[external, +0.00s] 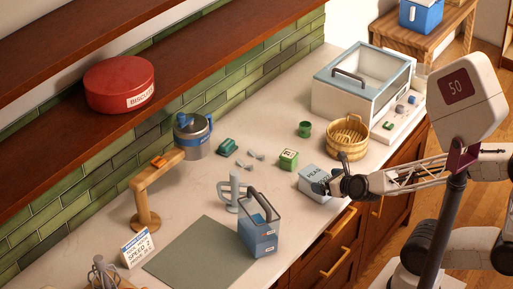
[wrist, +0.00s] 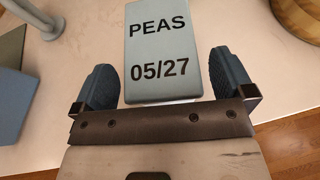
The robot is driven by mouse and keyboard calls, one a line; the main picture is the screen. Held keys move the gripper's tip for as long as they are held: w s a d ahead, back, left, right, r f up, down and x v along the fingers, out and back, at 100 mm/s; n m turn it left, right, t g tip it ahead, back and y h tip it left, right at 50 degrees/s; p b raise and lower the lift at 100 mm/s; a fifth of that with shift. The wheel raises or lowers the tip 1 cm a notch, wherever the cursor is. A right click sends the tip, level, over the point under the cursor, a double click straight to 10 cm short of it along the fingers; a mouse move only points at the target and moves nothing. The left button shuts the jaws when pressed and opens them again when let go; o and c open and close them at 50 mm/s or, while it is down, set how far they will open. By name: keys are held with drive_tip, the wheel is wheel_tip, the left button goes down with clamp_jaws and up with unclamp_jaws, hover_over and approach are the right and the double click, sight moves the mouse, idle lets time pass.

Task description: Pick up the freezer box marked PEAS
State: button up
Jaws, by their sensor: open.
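The freezer box marked PEAS (external: 315,181) is a pale grey-blue box near the front edge of the counter. In the wrist view its lid (wrist: 163,48) reads PEAS 05/27. My gripper (external: 334,186) is at the box's right side in the external view. In the wrist view my gripper (wrist: 162,82) is open, with one dark finger on each side of the box's near end. Small gaps show between the fingers and the box. The fingers partly hide the box in the external view.
A blue handled container (external: 260,231) and a grey stand (external: 233,191) are further left. The counter's front edge is close.

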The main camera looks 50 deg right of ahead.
drive_tip(key=shift+x, duration=0.9)
drive_tip(key=c, duration=1.1)
